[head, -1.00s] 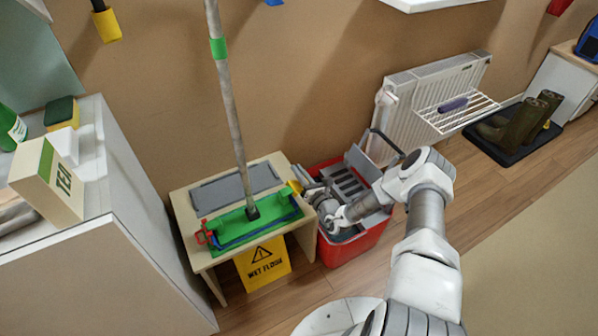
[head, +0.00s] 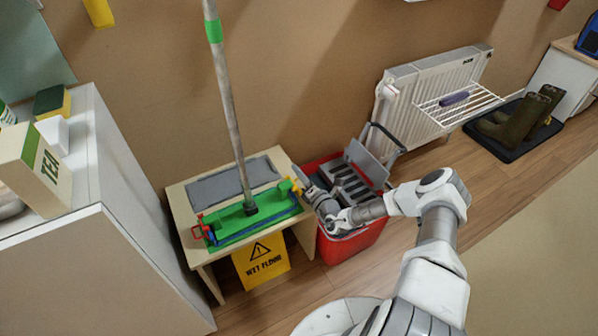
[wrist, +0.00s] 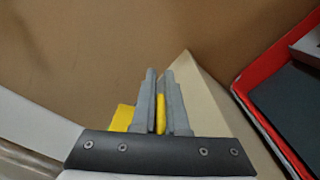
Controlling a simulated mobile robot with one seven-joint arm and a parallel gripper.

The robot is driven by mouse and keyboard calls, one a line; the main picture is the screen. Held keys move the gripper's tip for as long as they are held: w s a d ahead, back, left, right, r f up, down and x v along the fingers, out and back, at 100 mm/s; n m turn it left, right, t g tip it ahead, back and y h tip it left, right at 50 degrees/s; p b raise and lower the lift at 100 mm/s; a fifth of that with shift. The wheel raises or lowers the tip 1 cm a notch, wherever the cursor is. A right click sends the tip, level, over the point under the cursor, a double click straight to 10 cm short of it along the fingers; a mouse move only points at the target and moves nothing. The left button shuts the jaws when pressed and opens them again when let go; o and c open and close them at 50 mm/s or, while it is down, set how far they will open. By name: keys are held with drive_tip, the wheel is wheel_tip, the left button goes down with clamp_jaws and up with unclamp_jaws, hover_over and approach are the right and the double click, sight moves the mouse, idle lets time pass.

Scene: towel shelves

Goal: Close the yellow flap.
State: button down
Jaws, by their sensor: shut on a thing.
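The mop's green head (head: 250,216) lies on the small wooden table, with its pole standing up from it. The yellow flap (head: 286,186) is at the head's right end, and a red flap (head: 198,228) is at its left end. My gripper (head: 301,178) is at the yellow flap, above the table's right edge. In the wrist view, my gripper's grey fingers (wrist: 161,95) are close together with yellow (wrist: 160,112) between them. More yellow (wrist: 122,118) shows left of the fingers. The flap's exact angle is hard to tell.
The small table (head: 187,208) has a grey pad (head: 233,183) at its back. A red bucket (head: 352,242) with a grey insert stands right of the table, under my arm. A white cabinet (head: 105,260) is at the left.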

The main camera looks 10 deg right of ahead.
drive_tip(key=shift+a+f+m, duration=0.1)
drive_tip(key=shift+f+m, duration=0.3)
drive_tip(key=shift+m, duration=0.3)
drive_tip(key=shift+s, duration=0.1)
drive_tip(key=c, duration=1)
unclamp_jaws()
drive_tip(key=shift+o, duration=0.2)
drive_tip(key=shift+s+r, duration=0.1)
drive_tip(key=shift+s, duration=0.3)
drive_tip(key=p+v, duration=0.4)
drive_tip(key=v, duration=1.2)
drive_tip(key=shift+s+d, duration=0.25)
